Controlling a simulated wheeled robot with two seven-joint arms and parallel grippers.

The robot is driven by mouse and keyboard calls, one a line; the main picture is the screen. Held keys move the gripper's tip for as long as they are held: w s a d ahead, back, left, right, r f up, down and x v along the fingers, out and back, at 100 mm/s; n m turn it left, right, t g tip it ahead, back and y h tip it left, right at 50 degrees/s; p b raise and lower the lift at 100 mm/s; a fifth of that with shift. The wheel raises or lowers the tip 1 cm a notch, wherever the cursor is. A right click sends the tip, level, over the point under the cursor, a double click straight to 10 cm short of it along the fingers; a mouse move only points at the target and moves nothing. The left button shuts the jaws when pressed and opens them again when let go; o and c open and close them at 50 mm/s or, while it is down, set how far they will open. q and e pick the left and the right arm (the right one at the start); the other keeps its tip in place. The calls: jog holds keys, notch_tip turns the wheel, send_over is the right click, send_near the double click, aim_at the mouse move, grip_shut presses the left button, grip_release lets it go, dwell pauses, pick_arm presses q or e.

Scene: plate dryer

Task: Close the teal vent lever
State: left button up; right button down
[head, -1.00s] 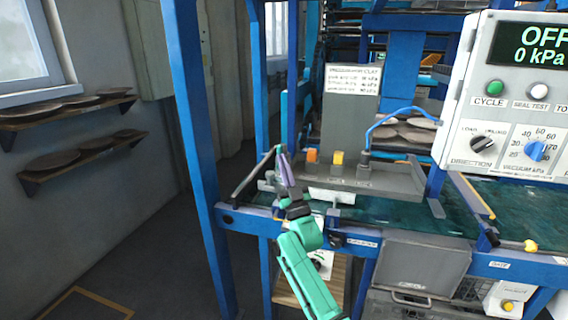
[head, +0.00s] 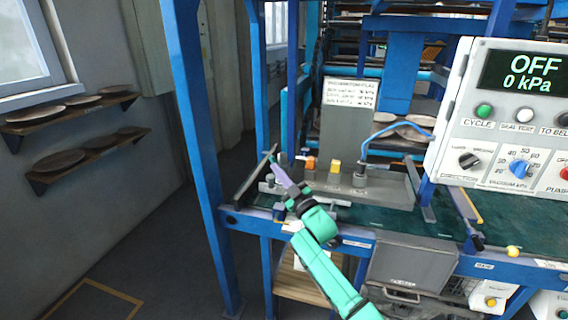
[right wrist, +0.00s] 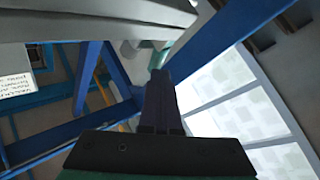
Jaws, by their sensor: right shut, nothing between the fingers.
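My right gripper (head: 274,165) reaches in from the bottom of the head view, its purple fingers pointing up and left beside the left end of the grey fixture. In the right wrist view its shut, empty fingers (right wrist: 160,78) point away from the camera. A small teal part (right wrist: 158,56), which looks like the vent lever, shows just beyond the fingertips. I cannot tell whether they touch it or how it is turned. In the head view I cannot make out the lever. My left gripper is not in view.
A grey fixture (head: 385,187) with orange and yellow parts stands on the blue frame (head: 205,170). A control panel (head: 505,115) reading OFF, 0 kPa is at right. A dark rail (head: 250,182) runs close by the right gripper. Wall shelves with plates (head: 75,105) are at left.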

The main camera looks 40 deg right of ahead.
pick_arm(q)
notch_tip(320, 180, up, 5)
jog(key=p, duration=0.3)
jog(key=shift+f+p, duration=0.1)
jog(key=shift+p, duration=0.25)
pick_arm(e)
jog(key=n+g, duration=0.1)
jog(key=w+n+g+y, duration=0.1)
jog(key=shift+a+n+g, duration=0.4)
jog(key=shift+w+a+f, duration=0.1)
jog(key=shift+w+f, duration=0.05)
jog(key=shift+w, duration=0.05)
dwell(0.5)
